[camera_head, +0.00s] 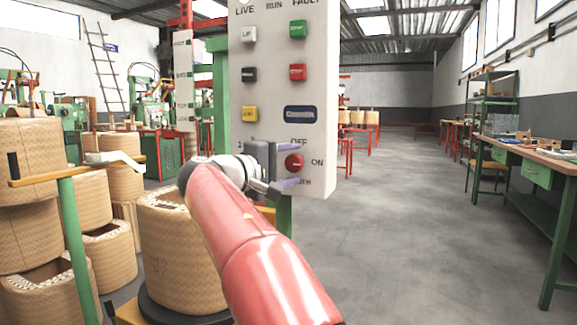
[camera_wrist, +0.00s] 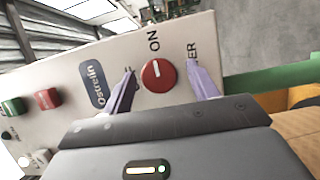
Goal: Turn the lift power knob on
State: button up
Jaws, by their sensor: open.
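The lift power knob is a round red knob (camera_head: 293,162) with a white mark, low on a grey control panel (camera_head: 285,75). The labels OFF and ON are printed beside it. In the wrist view the knob (camera_wrist: 158,75) sits between the two purple fingertips, and its white mark runs roughly up the picture toward the ON label. My gripper (camera_head: 288,168) is open at the panel, with one finger on each side of the knob. In the wrist view my gripper (camera_wrist: 162,82) shows a gap between the fingers and the knob. Whether a finger touches the knob cannot be told.
Several coloured buttons, including a yellow one (camera_head: 250,114) and a green one (camera_head: 298,29), are higher on the panel. A green post (camera_head: 284,215) stands below it. Wound coils (camera_head: 172,250) stand to the left. The floor (camera_head: 400,220) to the right is open, with a workbench (camera_head: 545,160) beyond.

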jog(key=v, duration=0.8)
